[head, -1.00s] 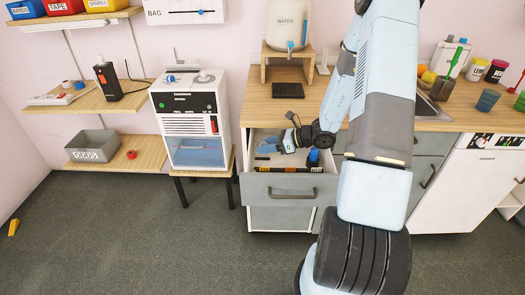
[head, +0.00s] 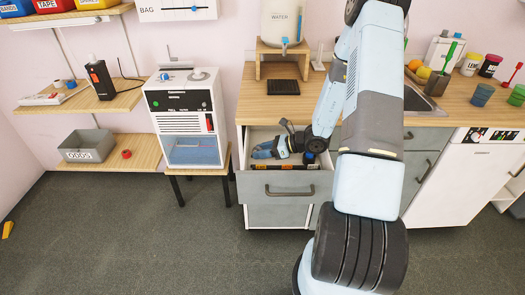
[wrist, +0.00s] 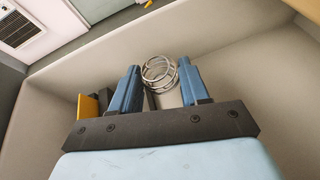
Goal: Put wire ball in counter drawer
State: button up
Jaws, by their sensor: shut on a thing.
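The wire ball (wrist: 158,70) is a small ball of silvery wire rings in the wrist view. It sits between the blue fingertips of my gripper (wrist: 157,82), which is shut on it. The counter drawer (head: 286,190) is pulled open, with a grey front and dark handle. My gripper (head: 263,150) is inside the drawer, toward its left side in the head view, where the ball cannot be made out. The drawer's pale inner walls (wrist: 245,62) surround the gripper in the wrist view. Whether the ball touches the drawer floor I cannot tell.
A yellow item (wrist: 89,106) lies beside the gripper. The wooden counter (head: 262,108) above carries a water dispenser (head: 286,24). A white appliance (head: 186,118) stands left of the drawer.

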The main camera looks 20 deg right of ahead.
jog(key=shift+f, duration=0.45)
jog(key=o, duration=1)
jog(key=shift+o, duration=0.2)
jog(key=shift+r, duration=0.1)
